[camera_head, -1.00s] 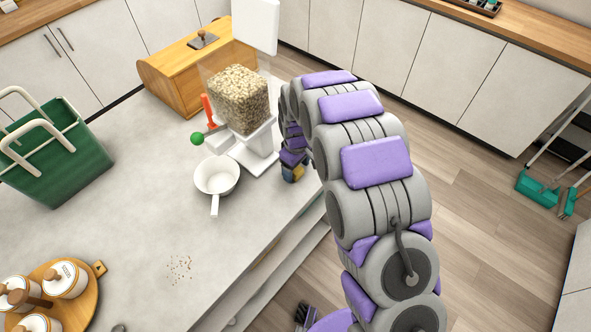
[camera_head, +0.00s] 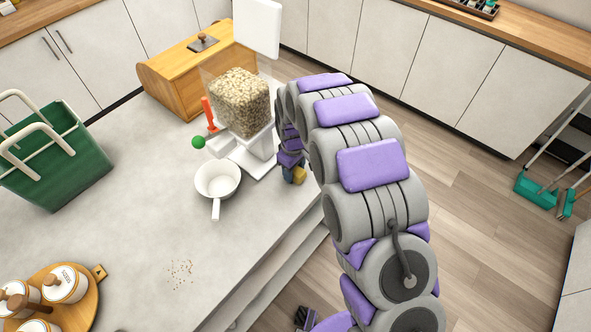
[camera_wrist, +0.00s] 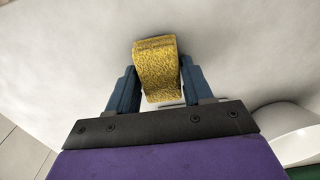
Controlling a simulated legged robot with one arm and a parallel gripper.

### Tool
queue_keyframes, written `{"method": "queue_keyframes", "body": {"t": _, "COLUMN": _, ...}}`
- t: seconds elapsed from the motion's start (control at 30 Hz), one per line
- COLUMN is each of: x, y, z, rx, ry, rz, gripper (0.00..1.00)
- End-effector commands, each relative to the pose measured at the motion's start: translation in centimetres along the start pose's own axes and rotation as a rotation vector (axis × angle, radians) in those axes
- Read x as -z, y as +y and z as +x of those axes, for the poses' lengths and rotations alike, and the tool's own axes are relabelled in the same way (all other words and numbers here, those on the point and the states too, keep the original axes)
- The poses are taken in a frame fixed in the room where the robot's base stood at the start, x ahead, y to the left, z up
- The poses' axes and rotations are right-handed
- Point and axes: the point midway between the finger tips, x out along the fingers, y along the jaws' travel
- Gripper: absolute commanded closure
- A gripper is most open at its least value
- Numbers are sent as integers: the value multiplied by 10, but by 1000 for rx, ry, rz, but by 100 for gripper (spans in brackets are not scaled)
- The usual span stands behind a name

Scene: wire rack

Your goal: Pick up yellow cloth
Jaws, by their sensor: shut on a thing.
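The yellow cloth (camera_wrist: 157,68) is a folded, textured piece between the two blue fingers of my gripper (camera_wrist: 158,88) in the wrist view. The fingers press on it from both sides. In the head view, a small yellow patch of the cloth (camera_head: 299,175) shows at the end of my gripper (camera_head: 292,174), by the counter's right edge and right of the dispenser base. Most of the cloth is hidden there by my arm. I cannot tell whether the cloth touches the counter.
A grain dispenser (camera_head: 240,103) stands left of my gripper, with a white pan (camera_head: 217,181) before it. A wooden bread box (camera_head: 185,75), a green basket (camera_head: 57,160) and a round tray with jars (camera_head: 90,290) stand on the counter (camera_head: 150,220). Crumbs lie mid-counter.

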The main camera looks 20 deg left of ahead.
Motion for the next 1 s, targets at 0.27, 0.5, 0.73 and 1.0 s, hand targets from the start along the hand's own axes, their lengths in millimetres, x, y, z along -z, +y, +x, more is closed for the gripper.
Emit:
{"method": "queue_keyframes", "body": {"t": 0.27, "x": -3, "y": 1, "z": -29, "rx": 1, "ry": 3, "rz": 0, "gripper": 79}}
{"method": "queue_keyframes", "body": {"t": 0.5, "x": -17, "y": -18, "z": -36, "rx": 1, "ry": 5, "rz": -1, "gripper": 79}}
{"method": "queue_keyframes", "body": {"t": 0.73, "x": -39, "y": -56, "z": -40, "rx": 0, "ry": -1, "rz": -4, "gripper": 79}}
{"method": "queue_keyframes", "body": {"t": 1.0, "x": -72, "y": -101, "z": -44, "rx": 2, "ry": -1, "rz": -2, "gripper": 79}}
